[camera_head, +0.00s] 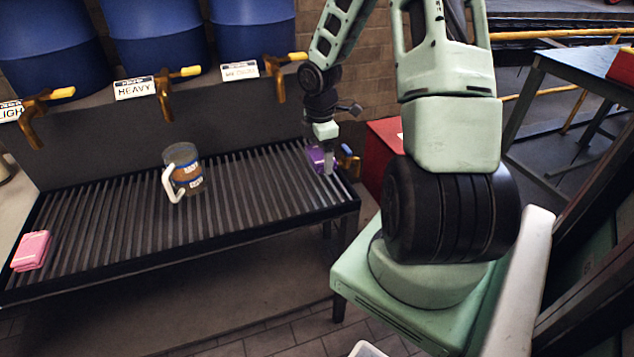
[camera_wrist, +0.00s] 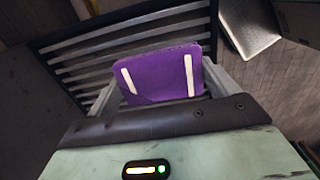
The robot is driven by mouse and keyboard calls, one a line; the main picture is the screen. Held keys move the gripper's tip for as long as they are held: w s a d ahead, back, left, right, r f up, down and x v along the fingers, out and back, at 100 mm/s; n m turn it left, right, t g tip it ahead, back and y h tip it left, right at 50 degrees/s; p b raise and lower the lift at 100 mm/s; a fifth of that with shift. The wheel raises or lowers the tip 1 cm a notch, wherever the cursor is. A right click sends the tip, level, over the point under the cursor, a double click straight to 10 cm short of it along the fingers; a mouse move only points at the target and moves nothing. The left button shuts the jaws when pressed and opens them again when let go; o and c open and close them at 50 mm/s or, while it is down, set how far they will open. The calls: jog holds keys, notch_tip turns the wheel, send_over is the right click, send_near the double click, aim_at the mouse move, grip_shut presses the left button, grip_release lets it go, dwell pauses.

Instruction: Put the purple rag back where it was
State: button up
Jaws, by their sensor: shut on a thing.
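The purple rag (camera_head: 316,158) is at the right end of the slatted rack (camera_head: 130,232), in my gripper (camera_head: 325,160). In the wrist view the rag (camera_wrist: 165,75) lies between my gripper's two pale fingers (camera_wrist: 162,78), which are shut on it. The rack's dark slats (camera_wrist: 100,55) show behind the rag there. I cannot tell whether the rag touches the rack.
A clear jug (camera_head: 183,168) with a white handle stands mid-rack. A pink folded cloth (camera_head: 31,250) lies at the rack's left end. Blue barrels (camera_head: 155,35) with brass taps stand above. A red box (camera_head: 384,150) is right of the rack.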

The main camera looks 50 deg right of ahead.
aim_at(320, 184)
notch_tip(320, 184, down, 8)
jog(key=shift+r+b, duration=0.25)
jog(key=shift+b, duration=0.35)
jog(key=shift+f, duration=0.1)
